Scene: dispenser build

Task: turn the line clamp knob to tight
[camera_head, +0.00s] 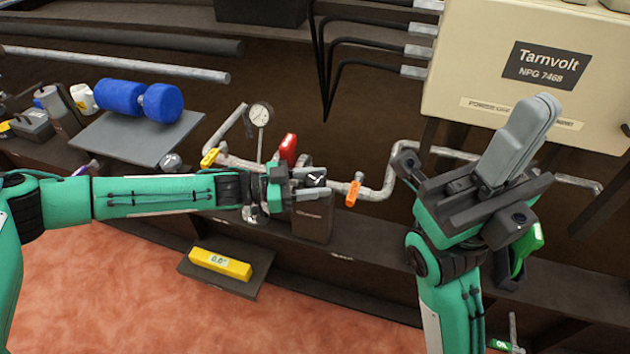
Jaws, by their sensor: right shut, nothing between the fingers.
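A dark knob (317,180) with a pale mark sits on top of a dark box (313,222) on the bench; I take it to be the line clamp knob. My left gripper (311,183) reaches in from the left, with its grey fingers apart on either side of the knob. Whether the fingers press on the knob is too small to tell, and the gripper hides part of it. The label on the box is unreadable. My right gripper (541,105) is shut and empty, pointing up in front of the beige cabinet, well away from the knob.
A pipe with a red-handled valve (289,148), an orange handle (353,193) and a yellow handle (209,158) runs close behind the box. A gauge (260,115) stands behind my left gripper. The beige Tarnvolt cabinet (470,60) is at right. A yellow display (220,263) sits below.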

